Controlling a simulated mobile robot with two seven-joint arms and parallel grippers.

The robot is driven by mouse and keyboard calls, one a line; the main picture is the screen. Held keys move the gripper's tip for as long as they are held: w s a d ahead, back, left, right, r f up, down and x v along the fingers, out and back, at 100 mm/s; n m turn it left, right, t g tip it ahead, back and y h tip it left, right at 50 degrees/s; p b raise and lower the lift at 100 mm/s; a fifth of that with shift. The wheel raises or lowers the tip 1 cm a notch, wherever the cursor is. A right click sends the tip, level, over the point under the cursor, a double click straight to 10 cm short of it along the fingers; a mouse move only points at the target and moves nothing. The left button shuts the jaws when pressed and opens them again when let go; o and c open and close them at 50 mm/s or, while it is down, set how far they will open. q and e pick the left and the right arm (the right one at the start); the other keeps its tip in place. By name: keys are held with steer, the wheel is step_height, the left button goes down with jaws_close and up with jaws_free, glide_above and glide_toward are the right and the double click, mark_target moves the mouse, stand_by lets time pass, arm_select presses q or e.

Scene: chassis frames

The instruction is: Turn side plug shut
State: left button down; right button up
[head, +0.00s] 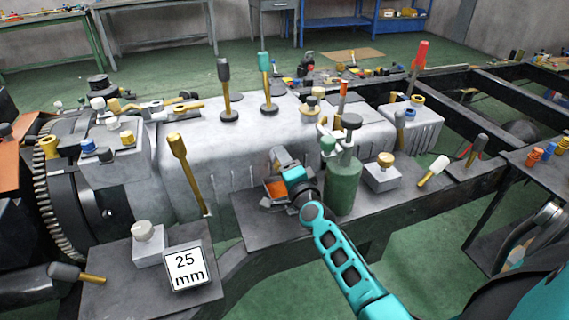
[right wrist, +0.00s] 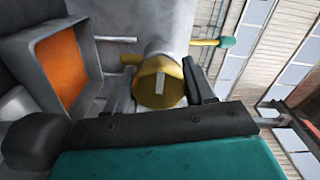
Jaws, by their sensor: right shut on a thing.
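The side plug (right wrist: 160,85) is a round yellow-brass cap with a pale bar mark on its face, set in the grey housing wall in the right wrist view. The bar stands nearly upright in that picture. My right gripper (head: 283,165) is at the side of the grey housing (head: 245,145) in the head view. In the wrist view a dark finger (right wrist: 197,82) lies against the plug's right side, and the gripper is shut on the plug. The plug does not show clearly in the head view, where the gripper covers that spot. My left gripper is out of view.
An orange-lined recess (right wrist: 62,72) is close by the plug. A green cylinder (head: 343,185) stands just right of my gripper. Several levers and knobs rise from the housing. A "25 mm" sign (head: 187,268) stands at the lower left.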

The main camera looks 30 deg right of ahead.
stand_by(0.5)
steer(key=o, duration=0.9)
steer(key=shift+o, duration=0.2)
steer(key=shift+s, duration=0.1)
steer(key=v, duration=1.2)
steer(key=shift+s+p, duration=0.4)
steer(key=shift+a, duration=0.1)
